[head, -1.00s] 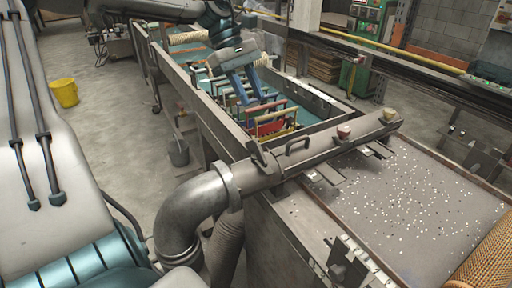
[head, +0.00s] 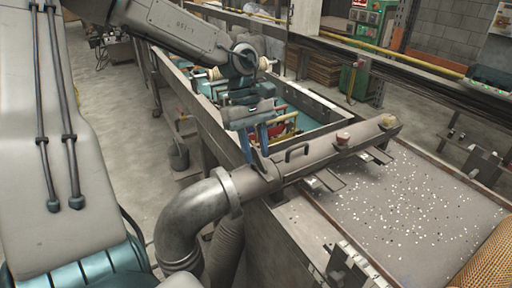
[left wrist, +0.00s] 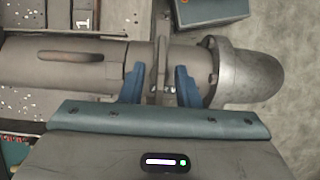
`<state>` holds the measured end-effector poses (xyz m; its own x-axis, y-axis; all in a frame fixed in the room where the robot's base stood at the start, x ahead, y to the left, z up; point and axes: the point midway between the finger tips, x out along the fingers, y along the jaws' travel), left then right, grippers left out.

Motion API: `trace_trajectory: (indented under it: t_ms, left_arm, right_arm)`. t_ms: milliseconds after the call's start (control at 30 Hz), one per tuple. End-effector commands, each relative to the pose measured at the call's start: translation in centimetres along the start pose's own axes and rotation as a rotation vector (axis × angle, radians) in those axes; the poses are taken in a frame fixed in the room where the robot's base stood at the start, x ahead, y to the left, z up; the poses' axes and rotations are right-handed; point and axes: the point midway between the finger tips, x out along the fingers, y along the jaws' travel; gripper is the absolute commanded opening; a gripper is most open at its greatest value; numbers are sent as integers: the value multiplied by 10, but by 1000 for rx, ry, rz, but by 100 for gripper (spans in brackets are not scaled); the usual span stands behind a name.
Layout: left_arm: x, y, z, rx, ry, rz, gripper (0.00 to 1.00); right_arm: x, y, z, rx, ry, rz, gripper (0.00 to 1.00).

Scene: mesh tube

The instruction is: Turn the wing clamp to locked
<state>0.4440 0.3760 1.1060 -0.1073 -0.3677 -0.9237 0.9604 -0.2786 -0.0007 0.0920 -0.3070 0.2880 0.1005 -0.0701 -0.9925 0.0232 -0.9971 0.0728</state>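The wing clamp (head: 260,163) is a grey upright plate on the metal pipe (head: 310,157), near its elbow end. In the left wrist view the clamp (left wrist: 161,62) shows as a narrow grey piece across the pipe. My left gripper (head: 254,146) is just above and behind the clamp in the head view. In the left wrist view its two blue fingers (left wrist: 160,75) are apart, one on each side of the clamp, with visible gaps. I cannot tell whether they touch it. My right gripper is not in view.
A curved handle (head: 297,150) rises from the pipe beside the clamp. A silver elbow (head: 190,222) bends down at the near end. A teal-lined trough with coloured frames (head: 285,125) lies behind. A speckled bed (head: 420,200) spreads at right.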

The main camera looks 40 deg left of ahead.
Motion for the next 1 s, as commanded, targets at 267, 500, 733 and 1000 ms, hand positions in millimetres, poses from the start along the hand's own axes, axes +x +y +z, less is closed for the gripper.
trace_trajectory:
  t_ms: [267,500,733,1000]
  left_arm:
    - [7,0,0,0,0,1,29]
    - [6,0,0,0,0,1,2]
    - [6,0,0,-2,0,2,0]
    - [8,0,-1,-47,0,23,0]
  right_arm:
    - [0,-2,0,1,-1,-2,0]
    - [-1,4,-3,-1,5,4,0]
    - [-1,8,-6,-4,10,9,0]
    - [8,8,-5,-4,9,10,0]
